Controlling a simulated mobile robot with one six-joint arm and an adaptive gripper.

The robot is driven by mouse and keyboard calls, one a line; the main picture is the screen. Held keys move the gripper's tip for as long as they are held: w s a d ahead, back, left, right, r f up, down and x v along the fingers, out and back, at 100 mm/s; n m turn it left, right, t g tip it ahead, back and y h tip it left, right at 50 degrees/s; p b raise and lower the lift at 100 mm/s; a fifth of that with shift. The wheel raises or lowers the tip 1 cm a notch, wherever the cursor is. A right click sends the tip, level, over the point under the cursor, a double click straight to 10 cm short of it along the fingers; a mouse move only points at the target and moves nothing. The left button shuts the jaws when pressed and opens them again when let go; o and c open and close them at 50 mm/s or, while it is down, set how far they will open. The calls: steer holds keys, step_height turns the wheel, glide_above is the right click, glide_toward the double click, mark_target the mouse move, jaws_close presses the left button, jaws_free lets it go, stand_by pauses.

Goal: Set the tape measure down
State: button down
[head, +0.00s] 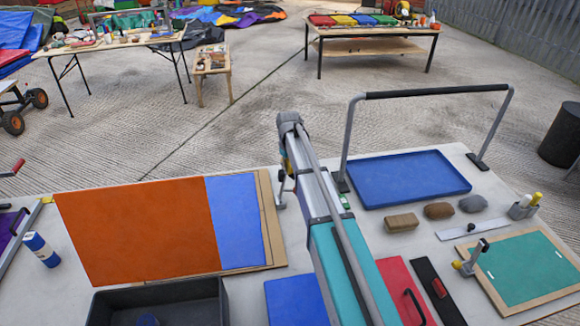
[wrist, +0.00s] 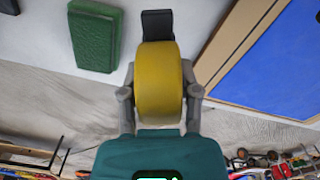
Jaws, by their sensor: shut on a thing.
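The tape measure (wrist: 160,80), a rounded yellow body, sits between the two grey fingers of my gripper (wrist: 160,92) in the wrist view. The fingers press on its two sides. The white worktable (wrist: 40,25) shows past it, with bare ground beyond the table's edge. The gap between the tape measure and the table cannot be judged.
A green block (wrist: 95,38) and a black piece (wrist: 157,24) show close by in the wrist view. An orange-and-blue panel (head: 140,230) lies left of my arm. A blue tray (head: 408,178) and a metal rail (head: 435,93) stand right. A dark bin (head: 160,305) is at the front.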

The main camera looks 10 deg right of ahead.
steer(key=shift+r+p, duration=1.2)
steer(key=shift+r, duration=0.4)
step_height(320, 180, up, 19)
steer(key=p, duration=1.9)
steer(key=shift+s, duration=0.1)
